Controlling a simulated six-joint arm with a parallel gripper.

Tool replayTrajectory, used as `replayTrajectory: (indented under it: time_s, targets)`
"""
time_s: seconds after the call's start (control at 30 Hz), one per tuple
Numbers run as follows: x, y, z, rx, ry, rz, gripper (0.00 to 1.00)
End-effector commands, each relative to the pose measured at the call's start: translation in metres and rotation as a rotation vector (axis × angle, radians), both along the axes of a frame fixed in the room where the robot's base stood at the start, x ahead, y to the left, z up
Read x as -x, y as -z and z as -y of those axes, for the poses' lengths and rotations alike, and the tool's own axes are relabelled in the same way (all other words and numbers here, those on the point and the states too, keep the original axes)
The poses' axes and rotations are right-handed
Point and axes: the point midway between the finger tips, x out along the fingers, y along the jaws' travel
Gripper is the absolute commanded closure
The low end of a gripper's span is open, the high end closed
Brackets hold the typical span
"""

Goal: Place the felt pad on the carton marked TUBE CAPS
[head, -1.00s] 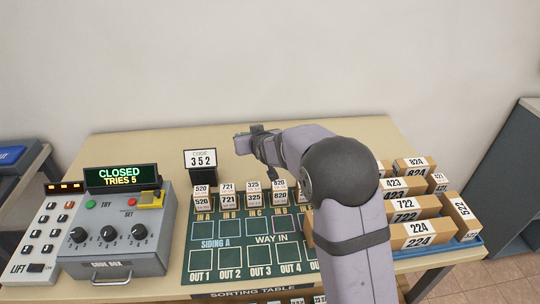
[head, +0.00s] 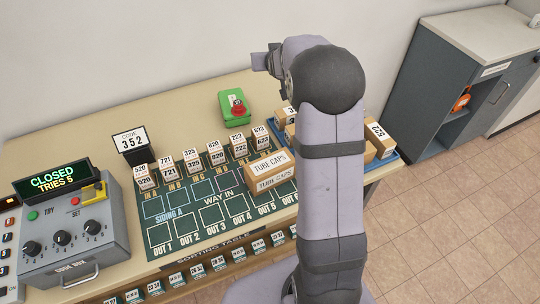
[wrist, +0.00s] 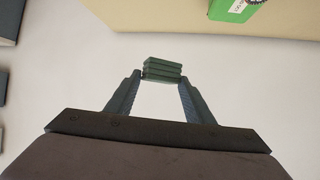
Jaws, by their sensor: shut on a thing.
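My gripper (wrist: 162,82) is shut on a small dark green layered block (wrist: 163,69), which looks like the felt pad. It sits between the fingertips in the wrist view. In the head view my gripper (head: 262,62) is raised at the top centre, above and behind the table, and the pad is not clear there. The carton marked TUBE CAPS (head: 270,183) is a brown box on the sorting mat, right of WAY IN. Its top and front labels show, and its top looks bare. The gripper is well apart from it.
A green box with a red button (head: 233,111) stands at the table's back; it also shows in the wrist view (wrist: 236,8). Small numbered boxes (head: 205,159) line the mat's rear. The code box (head: 75,240) is at left. Cartons in a blue tray (head: 393,156) stand right, partly behind my arm.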

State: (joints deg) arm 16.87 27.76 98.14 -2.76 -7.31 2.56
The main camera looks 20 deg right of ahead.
Motion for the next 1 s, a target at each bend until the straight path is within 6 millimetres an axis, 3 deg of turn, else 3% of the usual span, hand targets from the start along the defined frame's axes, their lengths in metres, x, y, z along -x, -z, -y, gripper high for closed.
replayTrajectory:
  time_s: [0.03,0.2,0.3,0.5,0.63,0.77,0.9,1.0]
  targets:
    - [0.011,-0.011,0.026,0.0,0.042,-0.001,0.73]
    - [0.056,-0.022,0.097,0.002,0.141,-0.004,0.73]
    - [0.085,-0.025,0.131,0.0,0.179,-0.004,0.73]
    - [0.141,-0.032,0.18,-0.001,0.202,-0.002,0.73]
    - [0.173,-0.034,0.198,-0.003,0.179,-0.001,0.73]
    - [0.197,-0.032,0.201,-0.004,0.119,-0.002,0.73]
    - [0.214,-0.026,0.187,-0.007,0.01,-0.001,0.73]
    - [0.22,-0.015,0.16,-0.008,-0.115,-0.002,0.73]
